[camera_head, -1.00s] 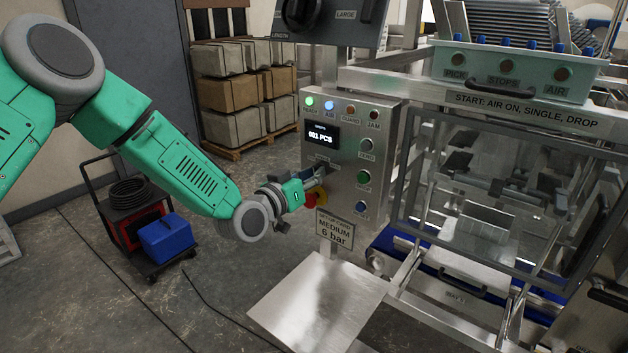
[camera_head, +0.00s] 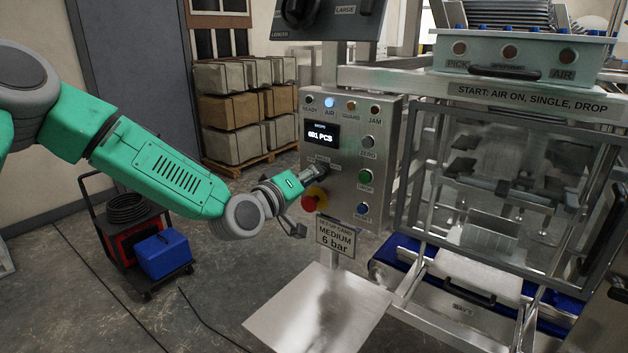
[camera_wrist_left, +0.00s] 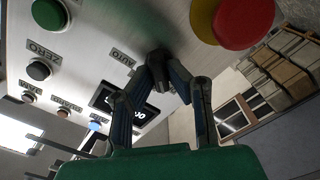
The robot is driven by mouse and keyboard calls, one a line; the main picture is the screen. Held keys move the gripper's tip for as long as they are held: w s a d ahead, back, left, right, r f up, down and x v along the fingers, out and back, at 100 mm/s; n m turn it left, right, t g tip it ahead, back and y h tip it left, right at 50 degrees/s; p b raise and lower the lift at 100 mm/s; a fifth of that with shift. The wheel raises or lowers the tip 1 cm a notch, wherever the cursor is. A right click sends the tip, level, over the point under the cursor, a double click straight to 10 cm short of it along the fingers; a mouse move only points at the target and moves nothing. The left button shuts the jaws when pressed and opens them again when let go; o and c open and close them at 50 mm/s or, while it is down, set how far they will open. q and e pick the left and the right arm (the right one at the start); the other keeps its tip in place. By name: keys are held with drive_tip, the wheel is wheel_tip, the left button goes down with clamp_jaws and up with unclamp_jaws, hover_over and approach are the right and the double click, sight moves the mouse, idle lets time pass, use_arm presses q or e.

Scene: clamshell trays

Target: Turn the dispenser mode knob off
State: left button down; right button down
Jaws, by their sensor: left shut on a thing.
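The dispenser mode knob is a small dark knob on the steel control panel (camera_head: 345,120). In the head view my left gripper (camera_head: 318,172) covers it, below the display (camera_head: 320,134). In the left wrist view the knob (camera_wrist_left: 157,58) sits between the fingertips of my left gripper (camera_wrist_left: 165,75), beside a label reading AUTO (camera_wrist_left: 122,57). The gripper is shut on the knob. The fingers hide most of the knob, so its pointer direction cannot be told. The READY lamp (camera_head: 310,101) looks dark and the AIR lamp (camera_head: 329,103) glows blue. My right gripper is not in view.
A red stop button (camera_head: 309,203) is just below my left gripper; it also shows in the wrist view (camera_wrist_left: 246,22). Buttons ZERO (camera_head: 368,142), DROP (camera_head: 365,176) and another line the panel's right. A MEDIUM 6 bar card (camera_head: 335,236) and bare steel plate (camera_head: 320,312) are below.

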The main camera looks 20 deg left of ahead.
use_arm(q)
drive_tip(key=shift+s+f, duration=0.1)
drive_tip(key=shift+f, duration=0.3)
drive_tip(key=c, duration=1.6)
unclamp_jaws()
drive_tip(key=shift+o, duration=0.2)
drive_tip(key=shift+a+r, duration=0.15)
drive_tip(key=shift+s+a, duration=0.1)
drive_tip(key=v, duration=1.1)
drive_tip(key=shift+s, duration=0.35)
drive_tip(key=shift+a, duration=0.1)
